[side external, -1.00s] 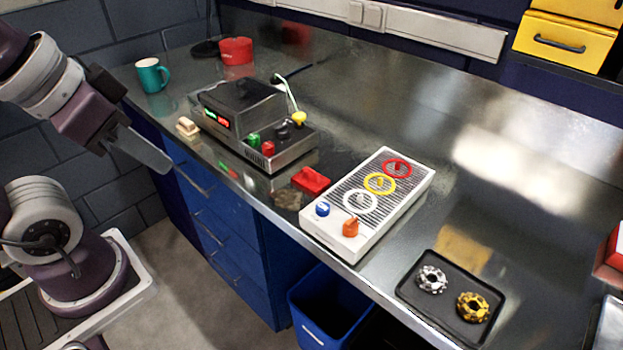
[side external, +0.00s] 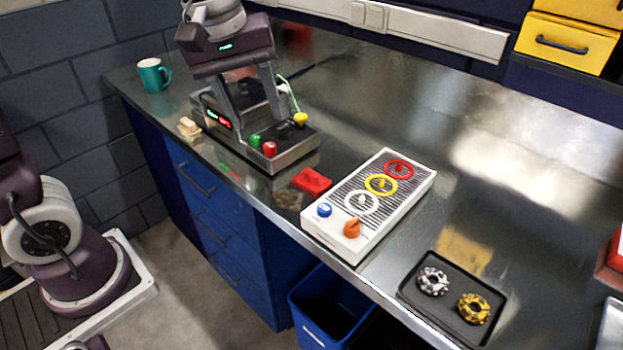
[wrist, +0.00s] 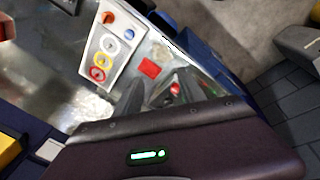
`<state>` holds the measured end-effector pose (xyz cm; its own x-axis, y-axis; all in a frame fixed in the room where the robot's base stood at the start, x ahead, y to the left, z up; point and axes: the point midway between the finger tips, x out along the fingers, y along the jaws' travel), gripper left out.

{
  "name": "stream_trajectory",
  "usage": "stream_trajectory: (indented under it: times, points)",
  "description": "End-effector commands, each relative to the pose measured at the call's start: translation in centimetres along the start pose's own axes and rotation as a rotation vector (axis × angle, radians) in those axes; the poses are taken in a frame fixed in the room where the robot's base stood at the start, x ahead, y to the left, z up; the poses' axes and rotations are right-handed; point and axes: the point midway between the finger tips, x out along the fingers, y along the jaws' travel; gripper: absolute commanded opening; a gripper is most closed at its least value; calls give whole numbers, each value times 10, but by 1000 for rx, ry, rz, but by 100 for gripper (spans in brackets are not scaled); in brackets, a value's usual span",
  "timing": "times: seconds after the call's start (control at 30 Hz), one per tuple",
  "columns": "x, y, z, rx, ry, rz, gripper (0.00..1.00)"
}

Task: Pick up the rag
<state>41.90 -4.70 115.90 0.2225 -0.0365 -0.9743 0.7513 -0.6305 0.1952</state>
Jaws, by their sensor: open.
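The rag appears to be the small flat red piece (side external: 312,181) on the metal bench, between the device with knobs and the white panel. It also shows in the wrist view (wrist: 150,68), just beyond the fingertips. My gripper (side external: 258,120) is open and empty, pointing down above the device with knobs, to the left of and behind the rag. In the wrist view the two fingers of my gripper (wrist: 157,80) are spread apart. Nothing lies on the rag.
The grey device (side external: 290,150) with coloured knobs stands left of the rag. The white panel (side external: 335,243) with coloured rings is close on its right. A teal mug (side external: 151,76) and a beige block (side external: 188,128) are further left. A black tray (side external: 409,291) holds two gears.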

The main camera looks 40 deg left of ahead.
Motion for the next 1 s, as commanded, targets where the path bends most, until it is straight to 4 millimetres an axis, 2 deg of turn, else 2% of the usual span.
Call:
stream_trajectory:
  times: [0.03,0.1,0.2,0.3,0.57,0.73,0.83,1.0]
  points:
    - [27,19,-17,-142,-30,-50,47]
    - [62,40,-35,-340,-47,-107,47]
    - [107,57,-52,-557,-49,-177,47]
    - [136,65,-60,-681,-42,-217,47]
    - [172,62,-60,-732,-37,-234,47]
    - [204,59,-58,-730,-38,-234,47]
    - [214,58,-57,-730,-37,-230,47]
    - [215,58,-57,-729,-36,-228,47]
